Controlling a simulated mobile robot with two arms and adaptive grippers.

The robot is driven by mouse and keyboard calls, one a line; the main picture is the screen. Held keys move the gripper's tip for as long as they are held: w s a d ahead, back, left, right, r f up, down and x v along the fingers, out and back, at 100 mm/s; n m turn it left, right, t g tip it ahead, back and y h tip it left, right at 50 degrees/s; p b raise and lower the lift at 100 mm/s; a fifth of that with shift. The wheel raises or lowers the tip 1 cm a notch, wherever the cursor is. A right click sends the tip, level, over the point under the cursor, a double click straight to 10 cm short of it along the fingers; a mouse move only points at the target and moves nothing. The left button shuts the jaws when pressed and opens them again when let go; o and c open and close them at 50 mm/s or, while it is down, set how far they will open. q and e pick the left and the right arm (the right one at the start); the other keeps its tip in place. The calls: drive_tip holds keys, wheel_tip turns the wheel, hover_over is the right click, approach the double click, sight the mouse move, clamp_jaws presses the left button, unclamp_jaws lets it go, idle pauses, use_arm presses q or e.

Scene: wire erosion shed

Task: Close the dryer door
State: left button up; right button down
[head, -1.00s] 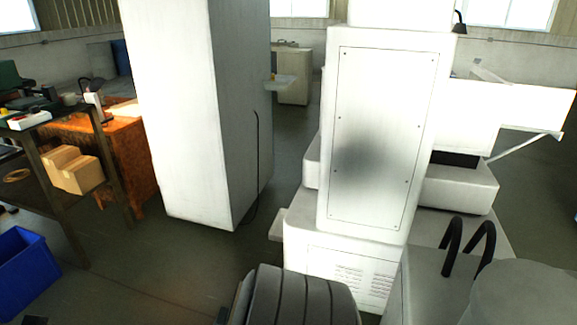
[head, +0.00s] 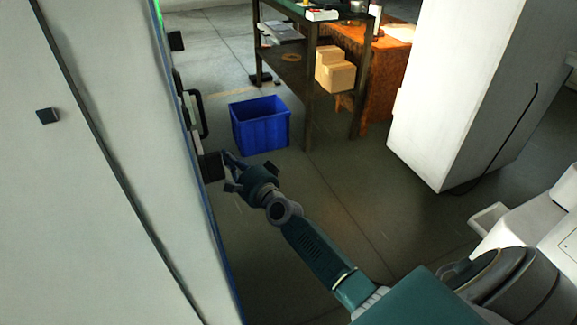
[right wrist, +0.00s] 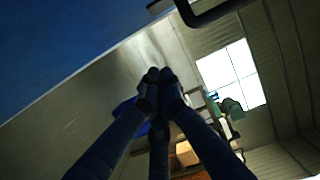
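A tall white cabinet or door panel (head: 95,190), which I take to be the dryer, fills the left of the head view. A black bar handle (head: 196,113) stands out beyond its blue-edged right side. In the right wrist view the handle (right wrist: 212,14) juts from a dark blue face (right wrist: 65,45). How far the door stands open cannot be told. My right gripper (head: 229,171) is just right of the blue edge, below the handle and apart from it. Its fingertips (right wrist: 159,76) meet in the right wrist view with nothing between them. My left gripper is out of view.
A blue crate (head: 260,126) stands on the floor beyond my gripper. A dark shelf (head: 308,85) holding cardboard boxes (head: 335,72) stands behind it. A white cabinet (head: 445,90) is at the right. The floor between is clear.

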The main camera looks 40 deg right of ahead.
drive_tip(key=s, duration=1.2)
drive_tip(key=s+a+f+n+g, duration=0.1)
drive_tip(key=s+f+n+g, duration=0.3)
drive_tip(key=f, duration=0.8)
drive_tip(key=s+f+n+g, duration=0.2)
drive_tip(key=s+f, duration=0.4)
drive_tip(key=f, duration=0.7)
drive_tip(key=s+a+f+n+g, duration=0.1)
drive_tip(key=s+f+n+g, duration=0.3)
drive_tip(key=f, duration=0.8)
drive_tip(key=s+f+n+g, duration=0.2)
drive_tip(key=s+f, duration=0.4)
drive_tip(key=s, duration=0.7)
drive_tip(key=s+f+n+g+h, duration=0.1)
drive_tip(key=s+f+n, duration=0.3)
drive_tip(key=s, duration=0.9)
drive_tip(key=s+f+n+g, duration=0.3)
drive_tip(key=s+f+g, duration=0.1)
drive_tip(key=s+f, duration=0.6)
drive_tip(key=s, duration=0.3)
drive_tip(key=shift+a+n+h, duration=0.3)
